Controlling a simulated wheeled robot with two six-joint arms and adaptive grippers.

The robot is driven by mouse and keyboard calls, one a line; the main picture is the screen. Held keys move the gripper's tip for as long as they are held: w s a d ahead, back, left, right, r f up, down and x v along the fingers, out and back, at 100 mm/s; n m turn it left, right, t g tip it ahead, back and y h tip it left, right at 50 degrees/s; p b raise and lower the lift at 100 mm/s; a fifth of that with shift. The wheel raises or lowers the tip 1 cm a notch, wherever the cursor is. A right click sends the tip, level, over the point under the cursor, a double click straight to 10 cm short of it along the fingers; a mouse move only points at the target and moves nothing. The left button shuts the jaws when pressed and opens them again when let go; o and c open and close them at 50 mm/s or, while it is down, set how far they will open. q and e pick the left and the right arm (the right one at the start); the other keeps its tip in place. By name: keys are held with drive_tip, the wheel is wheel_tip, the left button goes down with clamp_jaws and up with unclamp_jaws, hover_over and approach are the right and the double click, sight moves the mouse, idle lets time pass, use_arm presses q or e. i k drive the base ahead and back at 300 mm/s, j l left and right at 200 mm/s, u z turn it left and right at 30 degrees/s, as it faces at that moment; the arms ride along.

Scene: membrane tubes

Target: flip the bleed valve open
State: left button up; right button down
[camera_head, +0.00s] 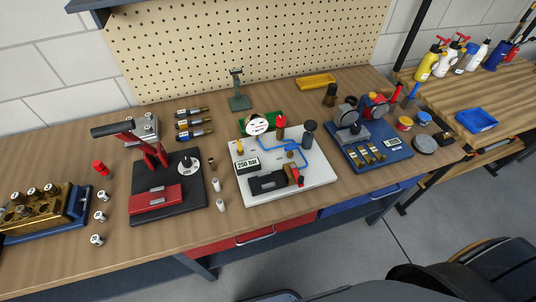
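A white panel (316,181) lies on the wooden bench near the middle of the camera_head view. It carries blue tubing (294,143), a display reading 250 BAR (246,164) and a black block (266,183). A small red lever (297,176) stands at the right end of the block. A red-capped part (280,123) stands at the panel's back edge beside a round white dial (257,123). I cannot tell for sure which red part is the bleed valve, or its position. Neither of my grippers is in view.
A red-handled press on a black base (190,206) stands left of the panel, with white vials (217,185) between. A blue-based fixture (350,158) stands to the right. A brass block (40,205) is at far left. The bench strip in front of the panel is clear.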

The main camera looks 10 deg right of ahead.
sight(290, 149)
drive_tip(key=u, duration=0.35)
drive_tip(key=k+l+u, duration=0.25)
drive_tip(key=l, duration=0.2)
drive_tip(key=k+l+u, duration=0.2)
drive_tip(key=l, duration=0.3)
drive_tip(key=k+l+u, duration=0.25)
drive_tip(key=l, duration=0.15)
drive_tip(key=k+l+u, duration=0.25)
drive_tip(key=l, duration=0.15)
drive_tip(key=k+l, duration=0.3)
drive_tip(key=l, duration=0.2)
drive_tip(key=i+j, duration=0.15)
drive_tip(key=i, duration=0.35)
